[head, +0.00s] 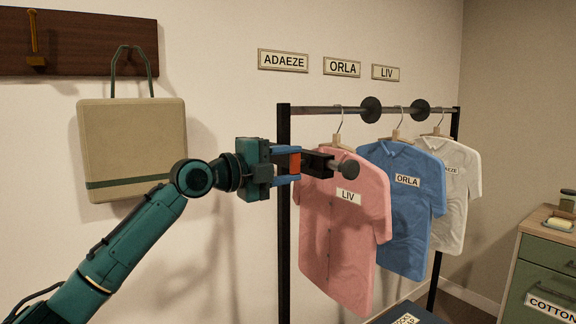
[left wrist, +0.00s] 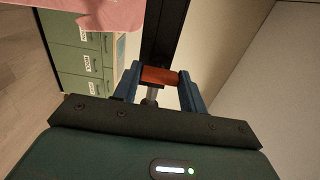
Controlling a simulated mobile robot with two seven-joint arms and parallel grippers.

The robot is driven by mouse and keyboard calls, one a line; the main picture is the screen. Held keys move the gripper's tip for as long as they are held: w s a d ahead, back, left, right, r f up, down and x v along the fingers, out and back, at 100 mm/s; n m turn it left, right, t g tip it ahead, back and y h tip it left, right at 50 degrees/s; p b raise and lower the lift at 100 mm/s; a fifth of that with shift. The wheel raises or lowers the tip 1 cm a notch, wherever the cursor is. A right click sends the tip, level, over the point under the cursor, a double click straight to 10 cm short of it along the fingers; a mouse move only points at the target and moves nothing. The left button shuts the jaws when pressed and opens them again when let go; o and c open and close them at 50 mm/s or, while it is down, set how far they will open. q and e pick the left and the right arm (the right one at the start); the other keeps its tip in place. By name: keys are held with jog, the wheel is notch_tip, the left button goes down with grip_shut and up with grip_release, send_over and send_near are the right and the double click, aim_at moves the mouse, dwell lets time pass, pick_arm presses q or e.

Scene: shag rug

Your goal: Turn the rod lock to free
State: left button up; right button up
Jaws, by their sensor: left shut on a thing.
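The rod lock is a black block (head: 318,164) by the left post of the clothes rack, with a round dark knob to its right and a red-orange handle (head: 295,161) on its left side. My left gripper (head: 290,164) comes in from the left and is shut on the red-orange handle. In the left wrist view, the blue fingertips (left wrist: 160,88) press on both ends of the handle (left wrist: 158,75), with a short metal pin below it. Lock markings are not visible. My right gripper is not in view.
Behind the lock, pink LIV (head: 340,235), blue ORLA (head: 402,215) and white (head: 455,205) shirts hang from the rack rod (head: 385,110). A beige bag (head: 133,145) hangs on the wall at left. A green drawer cabinet (head: 540,270) stands at right.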

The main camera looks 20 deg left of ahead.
pick_arm(q)
jog(key=o, duration=1)
jog(key=shift+s, duration=0.1)
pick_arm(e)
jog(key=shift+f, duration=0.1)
pick_arm(q)
jog(key=shift+s+a+f, duration=0.1)
jog(key=shift+s+a, duration=0.1)
jog(key=shift+a, duration=0.05)
jog(key=b+v, duration=0.3)
jog(key=v, duration=0.9)
jog(key=shift+s+a, duration=0.1)
jog(key=shift+s, duration=0.05)
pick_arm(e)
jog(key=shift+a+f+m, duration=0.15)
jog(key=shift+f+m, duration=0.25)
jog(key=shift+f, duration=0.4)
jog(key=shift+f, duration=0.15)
